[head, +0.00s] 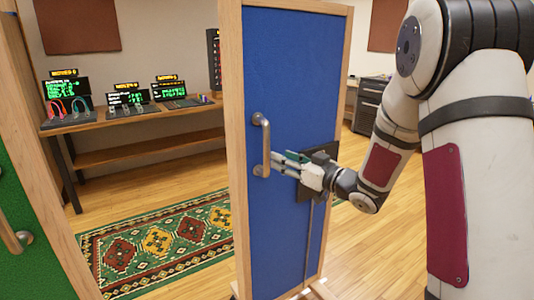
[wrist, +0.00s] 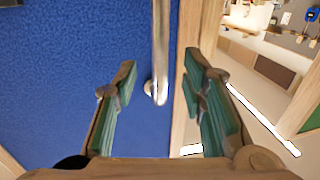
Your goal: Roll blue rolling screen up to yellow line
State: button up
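The blue rolling screen (head: 288,75) stands upright in a wooden frame in the middle of the head view, with a vertical metal handle (head: 264,145) on its left side. It also fills the left of the wrist view (wrist: 60,80), where its handle (wrist: 160,45) shows between my fingers. My gripper (head: 278,163) is at the lower part of the handle. In the wrist view my gripper (wrist: 160,68) has its green-padded fingers wide apart, one on each side of the handle, with visible gaps. No yellow line shows in either view.
A green screen (head: 30,240) in a wooden frame with its own handle stands at the near left. A patterned rug (head: 165,245) lies on the wooden floor behind. A wooden table (head: 130,122) with several displays stands at the back wall. A dark drawer cabinet (head: 370,103) is behind the blue screen.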

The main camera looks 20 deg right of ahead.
aim_at(269, 152)
jog(key=x, duration=0.7)
jog(key=shift+w+a+b, duration=0.2)
jog(key=shift+w+b, duration=0.1)
jog(key=shift+b, duration=0.05)
grip_shut()
